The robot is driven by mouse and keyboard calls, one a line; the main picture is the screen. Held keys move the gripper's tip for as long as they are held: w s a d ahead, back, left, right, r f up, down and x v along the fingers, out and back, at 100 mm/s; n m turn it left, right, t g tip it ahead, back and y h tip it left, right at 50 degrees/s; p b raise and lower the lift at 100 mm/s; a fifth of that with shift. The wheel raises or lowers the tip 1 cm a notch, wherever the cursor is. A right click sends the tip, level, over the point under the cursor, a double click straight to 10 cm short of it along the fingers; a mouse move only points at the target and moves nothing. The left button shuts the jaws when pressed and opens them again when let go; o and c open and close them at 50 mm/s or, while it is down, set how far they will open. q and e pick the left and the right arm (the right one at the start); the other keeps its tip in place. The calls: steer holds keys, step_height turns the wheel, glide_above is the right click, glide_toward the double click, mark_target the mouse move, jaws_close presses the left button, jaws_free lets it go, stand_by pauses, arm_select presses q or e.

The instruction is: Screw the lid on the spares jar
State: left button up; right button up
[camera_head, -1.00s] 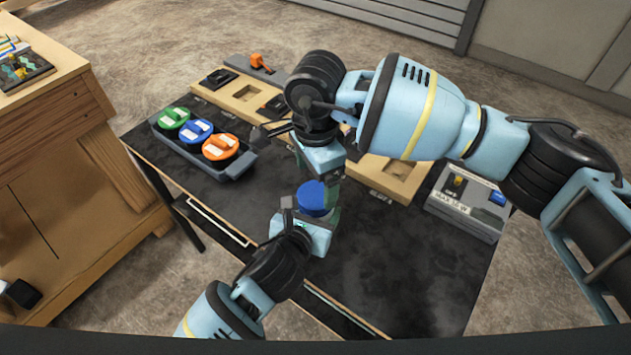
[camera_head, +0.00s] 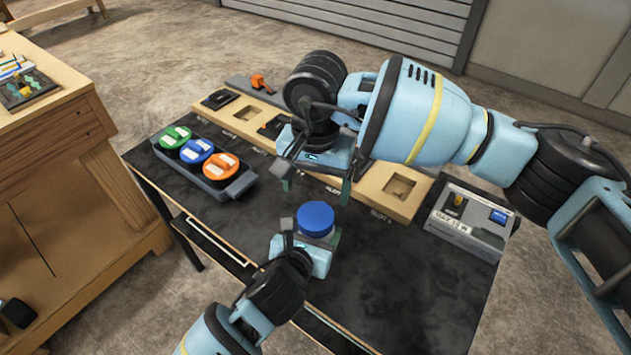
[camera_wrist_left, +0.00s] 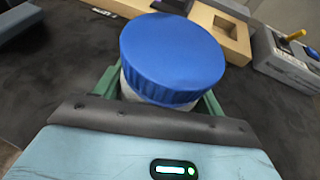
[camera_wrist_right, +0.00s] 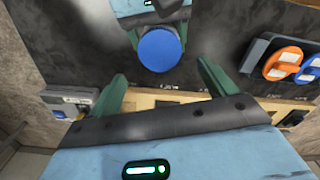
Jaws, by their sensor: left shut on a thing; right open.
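The spares jar (camera_wrist_left: 150,101) has a pale, clear-looking body, mostly hidden between my left fingers. Its ribbed blue lid (camera_head: 315,217) sits level on top of it, and shows large in the left wrist view (camera_wrist_left: 172,55). I cannot tell how tight the lid is. My left gripper (camera_head: 312,240) is shut on the jar and holds it upright near the table's front edge. My right gripper (camera_head: 315,186) is open and empty above the lid, apart from it. In the right wrist view the lid (camera_wrist_right: 161,50) appears beyond the open fingers.
A dark tray (camera_head: 235,188) with green, blue and orange round-topped items stands left on the black table (camera_head: 400,285). A wooden slotted board (camera_head: 376,202) runs along the back. A grey box (camera_head: 466,232) stands at the right. A wooden cabinet (camera_head: 60,140) is far left.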

mark_target(316, 215)
steer(key=shift+r+n, duration=0.1)
steer(key=shift+n, duration=0.3)
steer(key=shift+f, duration=4.05)
steer(key=shift+c, duration=0.3)
steer(key=c, duration=0.9)
steer(key=m, duration=0.4)
steer(key=shift+m, duration=0.4)
steer(key=shift+c, duration=0.3)
steer(key=m, duration=0.5)
steer(key=o, duration=1.1)
